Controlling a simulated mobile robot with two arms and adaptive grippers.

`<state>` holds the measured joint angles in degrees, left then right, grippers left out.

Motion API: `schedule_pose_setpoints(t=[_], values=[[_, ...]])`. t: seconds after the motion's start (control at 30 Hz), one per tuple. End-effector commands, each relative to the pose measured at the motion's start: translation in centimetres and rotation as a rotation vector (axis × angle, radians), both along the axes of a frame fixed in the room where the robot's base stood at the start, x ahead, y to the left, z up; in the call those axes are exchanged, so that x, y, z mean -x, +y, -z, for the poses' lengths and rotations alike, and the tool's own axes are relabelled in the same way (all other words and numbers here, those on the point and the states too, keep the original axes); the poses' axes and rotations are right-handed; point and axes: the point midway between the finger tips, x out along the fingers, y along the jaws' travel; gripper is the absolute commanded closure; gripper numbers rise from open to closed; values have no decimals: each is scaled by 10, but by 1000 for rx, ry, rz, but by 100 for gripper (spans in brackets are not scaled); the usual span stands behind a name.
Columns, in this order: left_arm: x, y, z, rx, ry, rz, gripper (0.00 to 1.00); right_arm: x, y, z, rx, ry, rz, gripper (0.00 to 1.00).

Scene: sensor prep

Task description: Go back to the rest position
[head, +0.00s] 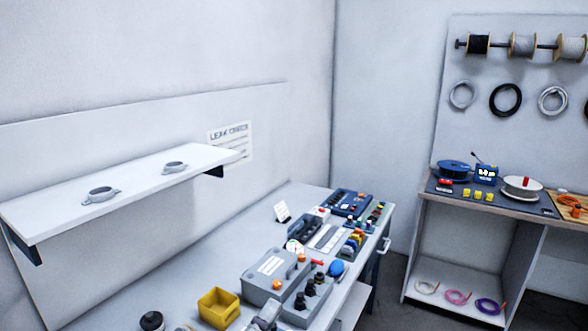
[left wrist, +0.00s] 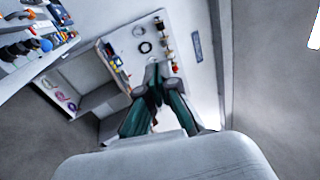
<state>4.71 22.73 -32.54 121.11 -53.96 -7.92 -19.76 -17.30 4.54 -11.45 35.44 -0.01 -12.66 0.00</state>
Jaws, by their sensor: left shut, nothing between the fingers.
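My left gripper (left wrist: 157,75) shows in the left wrist view, with its dark green fingers closed together and nothing between them. It is in the air, pointing toward the far wall board and the shelf unit, apart from everything. I cannot clearly make it out in the head view. My right gripper is in neither view.
The workbench (head: 160,284) holds a grey case (head: 262,268), a yellow bin (head: 218,308) and several instruments. A wall shelf (head: 135,184) with two metal clamps is above it.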

Motion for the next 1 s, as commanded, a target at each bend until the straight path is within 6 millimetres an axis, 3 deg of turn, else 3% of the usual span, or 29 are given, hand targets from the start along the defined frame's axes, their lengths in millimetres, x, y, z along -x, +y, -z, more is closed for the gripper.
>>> schedule_pose_setpoints(t=[0.1,0.17,0.3,0.4,0.5,0.7,0.87,1.0], values=[[-6,71,45,342,372,-252,100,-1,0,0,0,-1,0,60],[3,102,78,491,559,-374,100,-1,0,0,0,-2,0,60],[50,148,155,752,947,-618,100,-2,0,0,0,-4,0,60],[89,161,192,865,1152,-742,100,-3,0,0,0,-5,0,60],[124,166,217,937,1309,-838,100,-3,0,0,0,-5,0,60],[188,167,246,1029,1559,-987,100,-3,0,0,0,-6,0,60],[235,164,258,1073,1729,-1089,100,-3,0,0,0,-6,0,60],[227,163,294,1063,1748,-1104,100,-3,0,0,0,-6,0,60]])
